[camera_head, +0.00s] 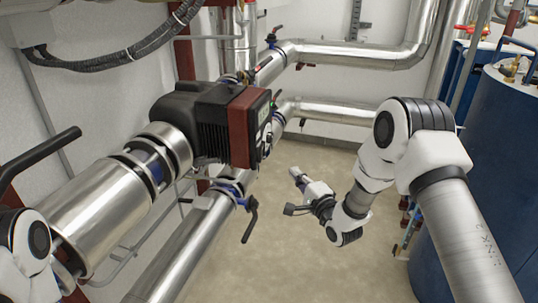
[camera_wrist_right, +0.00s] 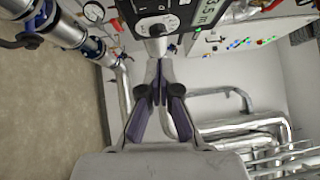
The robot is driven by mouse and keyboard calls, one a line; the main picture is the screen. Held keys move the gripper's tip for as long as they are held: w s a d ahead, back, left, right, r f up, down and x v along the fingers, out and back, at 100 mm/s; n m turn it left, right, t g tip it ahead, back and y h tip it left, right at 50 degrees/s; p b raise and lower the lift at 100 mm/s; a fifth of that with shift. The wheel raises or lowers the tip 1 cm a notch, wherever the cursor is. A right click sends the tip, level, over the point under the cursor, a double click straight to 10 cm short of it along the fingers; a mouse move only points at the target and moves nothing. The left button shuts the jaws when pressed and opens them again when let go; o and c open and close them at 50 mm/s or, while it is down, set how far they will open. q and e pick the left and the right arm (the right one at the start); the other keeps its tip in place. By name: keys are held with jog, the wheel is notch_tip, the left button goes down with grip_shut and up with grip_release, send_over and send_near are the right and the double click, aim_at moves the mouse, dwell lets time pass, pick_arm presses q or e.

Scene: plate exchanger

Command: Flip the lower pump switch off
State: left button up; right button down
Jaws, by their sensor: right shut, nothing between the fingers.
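The pump (camera_head: 215,122) is a black motor block with a dark red band, set in the silver pipe left of centre in the head view. Its control face (camera_head: 265,132) is seen almost edge-on there. In the right wrist view, the face shows a round white dial with a dark knob (camera_wrist_right: 157,29) and a green-digit display (camera_wrist_right: 207,12). My right gripper (camera_head: 295,173) is right of and below the pump face, apart from it in the head view. In the wrist view its fingers (camera_wrist_right: 158,66) are shut and empty, tips pointing towards the knob; contact cannot be told. My left gripper is out of view.
A blue-black valve lever (camera_head: 250,218) hangs from the pipe below the pump. Silver pipes (camera_head: 340,112) run along the back wall. Blue tanks (camera_head: 500,120) stand at the right. The floor (camera_head: 300,255) between is clear. The wrist view shows a panel with coloured lights (camera_wrist_right: 240,42).

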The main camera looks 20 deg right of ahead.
jog(key=p, duration=0.1)
send_near(263, 147)
jog(key=w+d, duration=0.2)
jog(key=w, duration=0.3)
jog(key=shift+w+a+p, duration=0.25)
jog(key=shift+w+a, duration=0.05)
jog(key=shift+a, duration=0.25)
jog(key=shift+w+a+p, duration=0.25)
jog(key=shift+w+a, duration=0.05)
jog(key=shift+a, duration=0.25)
jog(key=shift+w+a, duration=0.2)
jog(key=shift+a, duration=0.2)
jog(key=shift+f, duration=0.1)
jog(key=shift+w+a+b, duration=0.15)
jog(key=shift+b, duration=0.3)
jog(key=shift+r, duration=0.2)
